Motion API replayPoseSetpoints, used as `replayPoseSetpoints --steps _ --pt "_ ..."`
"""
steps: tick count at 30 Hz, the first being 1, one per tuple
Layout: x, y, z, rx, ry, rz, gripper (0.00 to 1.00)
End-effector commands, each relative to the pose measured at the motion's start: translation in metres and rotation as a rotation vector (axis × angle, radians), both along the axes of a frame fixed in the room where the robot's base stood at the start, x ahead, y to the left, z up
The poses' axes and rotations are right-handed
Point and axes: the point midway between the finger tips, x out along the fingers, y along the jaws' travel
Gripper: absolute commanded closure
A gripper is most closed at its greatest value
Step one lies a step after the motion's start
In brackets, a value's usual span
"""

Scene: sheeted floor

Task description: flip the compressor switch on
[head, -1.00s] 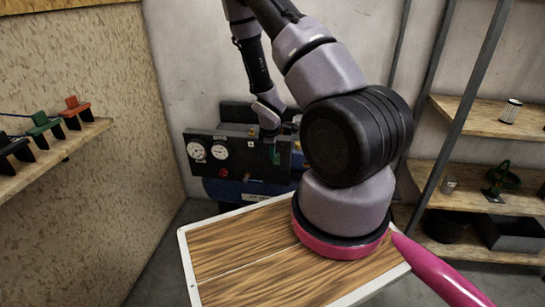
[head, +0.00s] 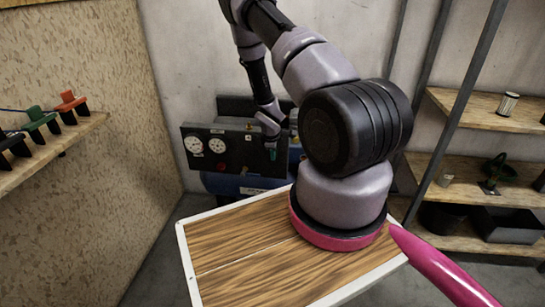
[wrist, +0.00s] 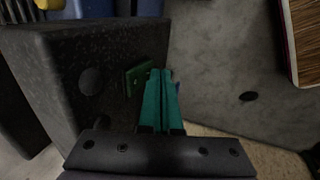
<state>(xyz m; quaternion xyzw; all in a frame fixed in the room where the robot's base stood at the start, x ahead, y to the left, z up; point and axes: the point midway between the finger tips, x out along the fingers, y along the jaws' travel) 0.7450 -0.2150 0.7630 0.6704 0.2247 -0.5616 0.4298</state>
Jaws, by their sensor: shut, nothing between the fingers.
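The compressor stands against the back wall, with a blue tank (head: 240,187) and a dark control panel (head: 235,150) with two white gauges. In the wrist view, the panel's dark speckled face (wrist: 100,60) fills the left side. A small green switch (wrist: 137,78) sticks out from it. My gripper (wrist: 160,74) has teal fingers, shut together and empty, just right of the green switch. I cannot tell whether they touch it. In the head view my gripper (head: 272,154) hangs at the panel's right end. The switch's setting is unclear there.
A wood-topped, white-edged surface (head: 182,250) lies in front, beneath my arm. A shelf with red, green and black items (head: 40,120) is on the left wall. Wooden shelves with a metal frame (head: 460,165) stand at the right. Grey floor shows between left wall and compressor.

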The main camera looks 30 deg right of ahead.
Motion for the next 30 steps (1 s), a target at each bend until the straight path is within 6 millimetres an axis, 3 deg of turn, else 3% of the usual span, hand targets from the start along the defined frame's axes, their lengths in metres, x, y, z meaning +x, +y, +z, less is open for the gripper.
replayPoseSetpoints --steps 15,30 --pt "0.005 -0.003 -0.002 0.000 0.000 0.000 1.00" --pt "0.005 -0.004 0.014 -0.001 -0.001 0.000 1.00"
